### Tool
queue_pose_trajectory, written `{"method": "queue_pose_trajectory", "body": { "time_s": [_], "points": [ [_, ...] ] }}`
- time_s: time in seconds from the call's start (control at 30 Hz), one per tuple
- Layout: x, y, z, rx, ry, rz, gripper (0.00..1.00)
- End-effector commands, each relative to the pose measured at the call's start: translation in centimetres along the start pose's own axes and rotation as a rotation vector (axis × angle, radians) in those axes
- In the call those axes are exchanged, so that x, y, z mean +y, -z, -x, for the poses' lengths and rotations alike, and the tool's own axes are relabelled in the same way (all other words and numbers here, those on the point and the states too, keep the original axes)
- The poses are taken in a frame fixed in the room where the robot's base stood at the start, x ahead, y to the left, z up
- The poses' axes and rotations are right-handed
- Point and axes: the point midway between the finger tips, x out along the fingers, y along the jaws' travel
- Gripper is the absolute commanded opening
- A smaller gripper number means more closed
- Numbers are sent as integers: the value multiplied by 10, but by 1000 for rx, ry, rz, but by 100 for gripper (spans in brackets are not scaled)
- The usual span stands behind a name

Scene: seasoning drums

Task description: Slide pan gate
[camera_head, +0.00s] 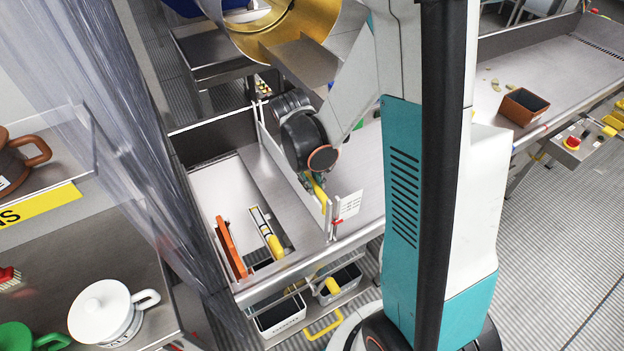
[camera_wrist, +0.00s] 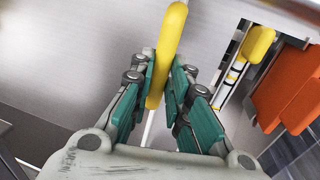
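An upright yellow handle (camera_wrist: 172,40) stands between my gripper's (camera_wrist: 163,82) teal finger pads in the wrist view. Both pads lie close against its sides, and the gripper looks shut on it. In the head view, my gripper (camera_head: 314,180) is at the yellow handle (camera_head: 320,191), beside a thin upright plate (camera_head: 292,178) across the metal pan (camera_head: 360,165). I take this plate to be the gate; its join to the handle is partly hidden. A second yellow handle (camera_head: 272,244) sits on a striped bar to the left, and also shows in the wrist view (camera_wrist: 257,44).
An orange panel (camera_head: 232,248) stands left of the second handle. A white sign (camera_head: 347,205) is right of the gate. Bins (camera_head: 281,316) sit below. A clear curtain (camera_head: 120,130) and mug shelves (camera_head: 75,290) are left. A brown box (camera_head: 524,106) lies on the right-hand pan.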

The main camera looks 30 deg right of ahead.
Motion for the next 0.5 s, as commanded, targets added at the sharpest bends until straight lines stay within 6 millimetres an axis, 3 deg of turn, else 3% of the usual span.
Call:
{"method": "queue_pose_trajectory", "body": {
  "time_s": [0.23,0.5],
  "points": [
    [1,0,5,0,0,0,0],
    [8,0,43,0,0,0,0]
  ]
}}
